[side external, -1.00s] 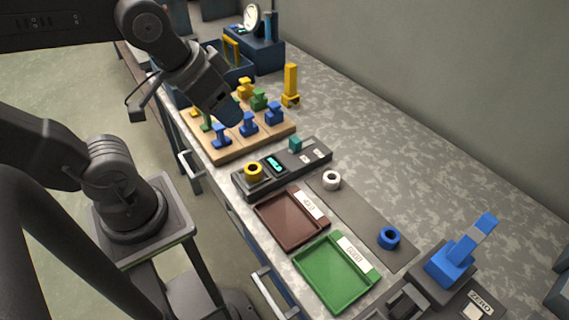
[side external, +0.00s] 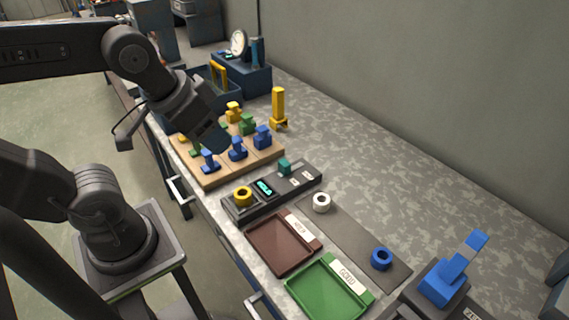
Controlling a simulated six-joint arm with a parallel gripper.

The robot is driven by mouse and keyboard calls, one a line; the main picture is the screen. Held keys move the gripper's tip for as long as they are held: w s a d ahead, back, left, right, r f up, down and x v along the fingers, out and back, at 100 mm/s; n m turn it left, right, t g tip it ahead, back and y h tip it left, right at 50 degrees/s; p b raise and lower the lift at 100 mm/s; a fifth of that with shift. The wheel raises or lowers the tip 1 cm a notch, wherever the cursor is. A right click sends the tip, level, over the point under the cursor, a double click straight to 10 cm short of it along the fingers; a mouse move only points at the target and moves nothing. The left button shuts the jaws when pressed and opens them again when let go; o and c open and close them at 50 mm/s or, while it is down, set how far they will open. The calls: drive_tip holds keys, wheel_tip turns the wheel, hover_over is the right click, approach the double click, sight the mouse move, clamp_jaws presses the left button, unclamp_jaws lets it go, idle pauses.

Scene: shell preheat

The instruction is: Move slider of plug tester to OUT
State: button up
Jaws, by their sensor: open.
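The plug tester (side external: 250,207) is a dark grey bar on the bench, with a lit teal display (side external: 265,187) near its middle. A yellow ring (side external: 243,196) sits at its left end. A teal slider knob (side external: 284,166) stands toward its right part, beside small light labels (side external: 307,176) too small to read. My gripper (side external: 213,142) is above the wooden board of coloured pieces, up and left of the tester, and apart from the slider. Its fingertips are hard to make out from this side; nothing shows held in it.
The wooden board (side external: 207,180) holds several blue, green and yellow pieces. A brown tray (side external: 282,248) and green tray (side external: 327,290) lie in front of the tester. A white ring (side external: 321,203) and blue ring (side external: 381,259) lie on a grey strip. A yellow post (side external: 278,107) stands behind.

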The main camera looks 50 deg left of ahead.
idle(0.3)
drive_tip(key=g, duration=0.6)
hover_over(284, 162)
wheel_tip(284, 162, down, 12)
wheel_tip(284, 162, down, 13)
drive_tip(key=shift+d+f, duration=0.1)
clamp_jaws()
